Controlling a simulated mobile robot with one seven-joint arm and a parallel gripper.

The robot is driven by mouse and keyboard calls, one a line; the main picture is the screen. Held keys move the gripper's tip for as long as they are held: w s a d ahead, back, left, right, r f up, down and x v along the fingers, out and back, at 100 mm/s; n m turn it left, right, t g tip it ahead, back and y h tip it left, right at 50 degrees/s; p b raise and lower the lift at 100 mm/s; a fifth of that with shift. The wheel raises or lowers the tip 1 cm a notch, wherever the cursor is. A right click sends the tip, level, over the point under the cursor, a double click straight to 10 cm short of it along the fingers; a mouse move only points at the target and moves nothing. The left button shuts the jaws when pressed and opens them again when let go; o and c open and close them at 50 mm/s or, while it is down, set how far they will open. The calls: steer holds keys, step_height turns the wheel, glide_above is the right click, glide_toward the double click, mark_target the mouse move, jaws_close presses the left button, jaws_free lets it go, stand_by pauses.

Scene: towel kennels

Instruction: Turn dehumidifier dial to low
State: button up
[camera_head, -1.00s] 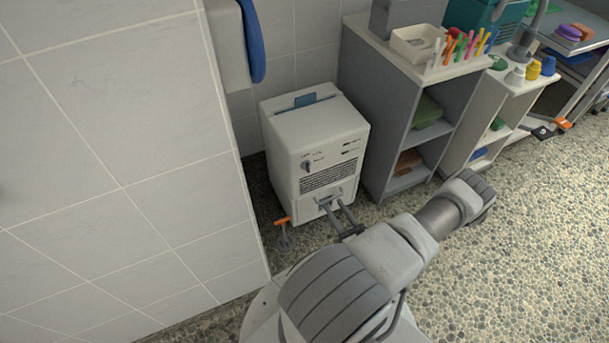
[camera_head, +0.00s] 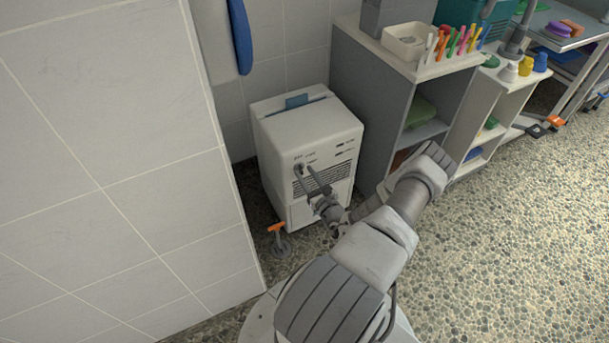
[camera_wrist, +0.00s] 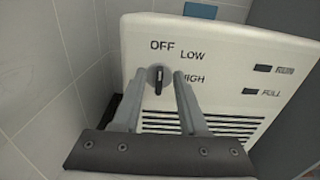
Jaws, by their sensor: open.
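The white dehumidifier (camera_head: 275,145) stands on the floor against the tiled wall. Its front panel shows in the wrist view (camera_wrist: 225,65), with OFF, LOW and HIGH printed around a round dial (camera_wrist: 159,82). The dial's dark bar stands about upright, below the OFF label; which end points is hard to tell. My gripper (camera_wrist: 159,75) is open, with one finger to the left of the dial and one to the right. Gaps show between the bar and both fingers. In the head view my gripper (camera_head: 304,170) is at the panel's upper left and hides most of the dial.
A grey shelf unit (camera_head: 370,95) stands close on the dehumidifier's right, with a bin and markers on top. A tiled wall corner (camera_head: 215,150) is on the left. An orange-handled thing (camera_head: 277,228) stands on the floor by the dehumidifier's lower left.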

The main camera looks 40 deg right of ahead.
steer(key=shift+w+d, duration=0.15)
steer(key=shift+w, duration=0.4)
jaws_close()
steer(key=shift+m, duration=0.3)
steer(key=m, duration=0.3)
steer(key=shift+s+d+m, duration=0.15)
steer(key=shift+d+m, duration=0.1)
steer(key=shift+m, duration=0.05)
steer(key=shift+d+f+m, duration=0.15)
steer(key=shift+m, duration=0.95)
steer(key=shift+d+f+m, duration=0.1)
steer(key=shift+m, duration=1)
